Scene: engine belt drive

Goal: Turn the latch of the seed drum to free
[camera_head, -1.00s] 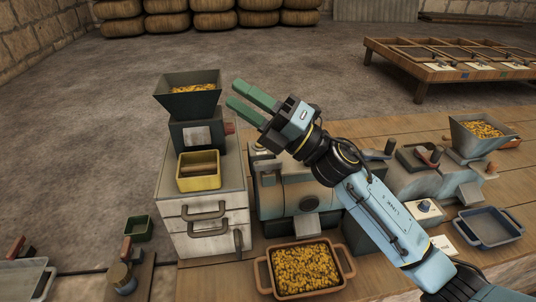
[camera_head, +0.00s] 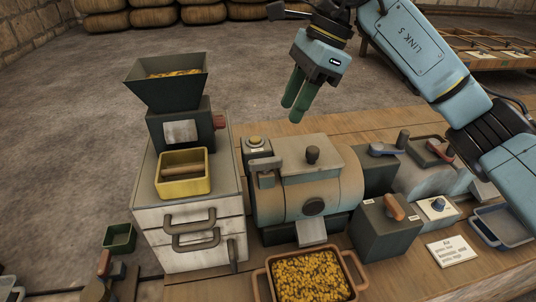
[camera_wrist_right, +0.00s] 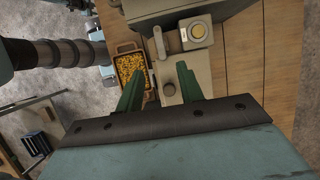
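The same handle shows in the right wrist view (camera_wrist_right: 159,43). My right gripper (camera_head: 292,110) hangs above and behind the drum, fingers pointing down, apart from it. Its green fingers are spread and empty in the right wrist view (camera_wrist_right: 158,80). My left gripper is not in view.
A yellow button box (camera_head: 256,143) stands behind the handle. A hopper (camera_head: 165,92) and drawer cabinet (camera_head: 190,250) stand to the left. A seed-filled pan (camera_head: 266,283) sits in front. A dark box with an orange lever (camera_head: 394,207) stands right of the drum.

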